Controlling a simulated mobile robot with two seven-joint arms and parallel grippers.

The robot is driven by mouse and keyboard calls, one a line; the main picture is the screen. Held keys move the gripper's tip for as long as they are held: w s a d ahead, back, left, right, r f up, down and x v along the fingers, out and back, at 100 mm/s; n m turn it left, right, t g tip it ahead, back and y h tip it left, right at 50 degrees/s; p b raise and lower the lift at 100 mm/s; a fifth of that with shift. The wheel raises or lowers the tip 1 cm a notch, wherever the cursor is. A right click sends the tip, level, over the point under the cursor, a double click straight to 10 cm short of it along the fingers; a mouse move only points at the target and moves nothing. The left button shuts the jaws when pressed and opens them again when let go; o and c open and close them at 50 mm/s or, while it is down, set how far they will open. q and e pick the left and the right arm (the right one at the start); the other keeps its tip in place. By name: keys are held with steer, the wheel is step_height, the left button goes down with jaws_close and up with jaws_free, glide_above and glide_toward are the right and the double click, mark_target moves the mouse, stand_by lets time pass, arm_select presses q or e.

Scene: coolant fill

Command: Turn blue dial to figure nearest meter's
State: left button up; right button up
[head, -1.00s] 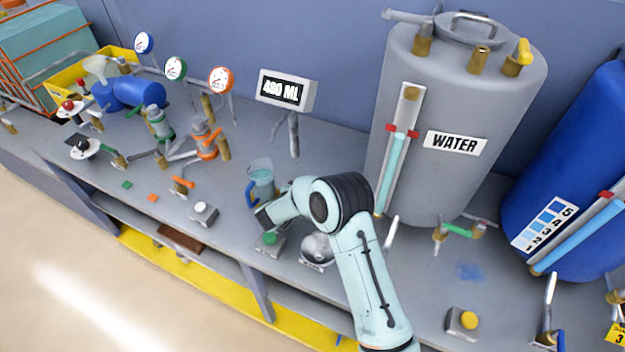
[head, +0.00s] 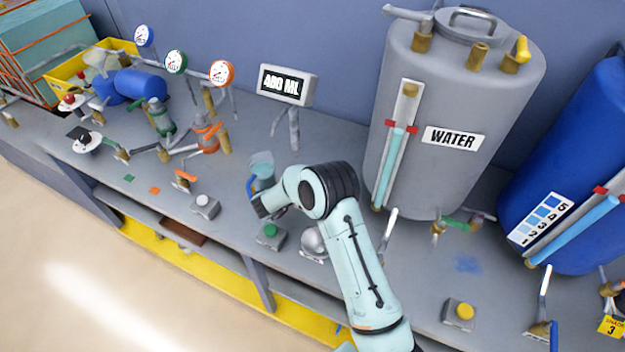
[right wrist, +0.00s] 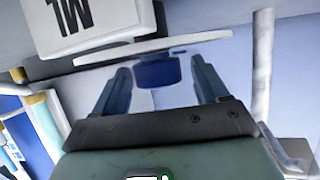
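The meter (head: 288,85) is a white box on a post reading what looks like 480 ML in the head view. Its "ML" face shows upside down in the right wrist view (right wrist: 85,18). My right gripper (head: 260,206) is by the jug (head: 262,162), which has a blue handle (head: 251,187). In the right wrist view its fingers (right wrist: 161,84) are apart, with a blue piece (right wrist: 157,72) between or beyond them; contact cannot be told. A blue-rimmed round gauge (head: 143,37) stands at the back left. I cannot tell which thing is the blue dial. My left gripper is out of view.
A green button (head: 270,231) and silver dome (head: 314,239) are near the right gripper. The grey water tank (head: 455,95) and blue tank (head: 560,150) stand right. A yellow button (head: 464,312) sits at the front. Valves and pipes crowd the left.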

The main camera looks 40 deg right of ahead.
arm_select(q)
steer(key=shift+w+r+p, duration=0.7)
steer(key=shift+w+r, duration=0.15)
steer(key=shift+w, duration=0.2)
arm_select(e)
step_height(320, 180, up, 20)
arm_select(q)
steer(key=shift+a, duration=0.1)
arm_select(e)
steer(key=shift+a, duration=0.1)
